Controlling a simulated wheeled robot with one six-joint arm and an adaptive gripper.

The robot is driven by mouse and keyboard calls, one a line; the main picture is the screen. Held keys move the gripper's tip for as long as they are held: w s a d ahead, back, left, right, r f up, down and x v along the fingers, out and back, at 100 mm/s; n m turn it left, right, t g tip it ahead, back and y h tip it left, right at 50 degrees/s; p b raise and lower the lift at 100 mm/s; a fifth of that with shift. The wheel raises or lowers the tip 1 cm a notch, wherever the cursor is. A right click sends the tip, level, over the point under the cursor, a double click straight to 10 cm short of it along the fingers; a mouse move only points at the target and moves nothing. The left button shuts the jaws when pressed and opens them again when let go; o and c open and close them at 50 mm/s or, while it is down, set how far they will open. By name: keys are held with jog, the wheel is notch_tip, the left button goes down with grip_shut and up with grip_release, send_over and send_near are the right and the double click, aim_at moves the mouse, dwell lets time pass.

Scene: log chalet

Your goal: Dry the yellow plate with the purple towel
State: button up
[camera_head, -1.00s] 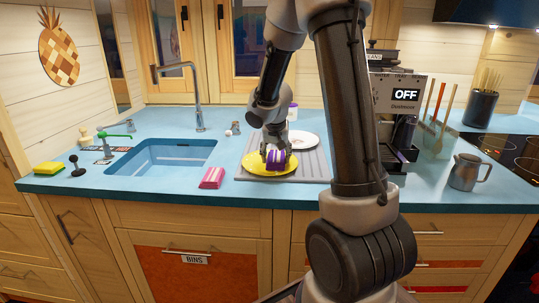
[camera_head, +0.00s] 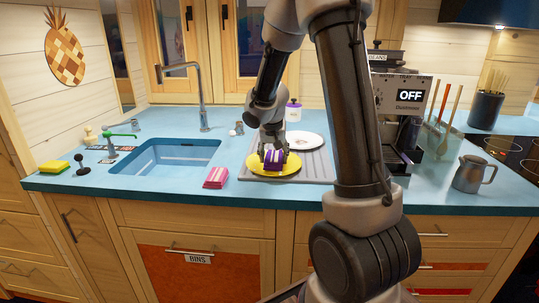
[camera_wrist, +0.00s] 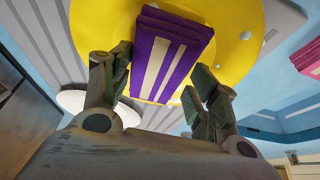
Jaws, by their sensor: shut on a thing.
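The yellow plate (camera_head: 255,167) lies on the grey drainboard right of the sink. The purple towel (camera_head: 276,161), folded with pale stripes, is over the plate's face. My gripper (camera_head: 272,153) points down above the plate, shut on the towel. In the wrist view the towel (camera_wrist: 175,48) sits between the fingers (camera_wrist: 162,78) and in front of the yellow plate (camera_wrist: 232,52). A few small pale spots show on the plate near the towel. Whether the towel presses on the plate all along its underside is hidden.
A white plate (camera_head: 303,140) lies behind the yellow one. A pink striped towel (camera_head: 216,177) lies to the left, by the sink (camera_head: 165,158). My arm covers part of the counter before the coffee machine (camera_head: 400,100). A metal jug (camera_head: 472,173) stands right.

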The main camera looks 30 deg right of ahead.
aim_at(274, 157)
jog(key=shift+s+d, duration=0.6)
jog(key=shift+d, duration=0.3)
jog(key=shift+w+a+f, duration=0.1)
jog(key=shift+w+a, duration=0.5)
jog(key=shift+a, duration=0.3)
jog(key=shift+w+a+f, duration=0.1)
jog(key=shift+w+a, duration=0.45)
jog(key=shift+a, duration=0.35)
jog(key=shift+s+d+r, duration=0.1)
jog(key=shift+s+d, duration=0.5)
jog(key=shift+d, duration=0.3)
jog(key=shift+s+d+r, duration=0.1)
jog(key=shift+s+d, duration=0.5)
jog(key=shift+d, duration=0.3)
jog(key=shift+w+a+f, duration=0.1)
jog(key=shift+w+a, duration=0.55)
jog(key=shift+a, duration=0.25)
jog(key=shift+w+a, duration=0.6)
jog(key=shift+a, duration=0.25)
jog(key=shift+s+d+f, duration=0.1)
jog(key=shift+s+d, duration=0.55)
jog(key=shift+d, duration=0.25)
jog(key=shift+s+d+f, duration=0.1)
jog(key=shift+s+d, duration=0.55)
jog(key=shift+d, duration=0.2)
jog(key=shift+w+a+r, duration=0.2)
jog(key=shift+w+a, duration=0.45)
jog(key=shift+a, duration=0.25)
jog(key=shift+r, duration=3.55)
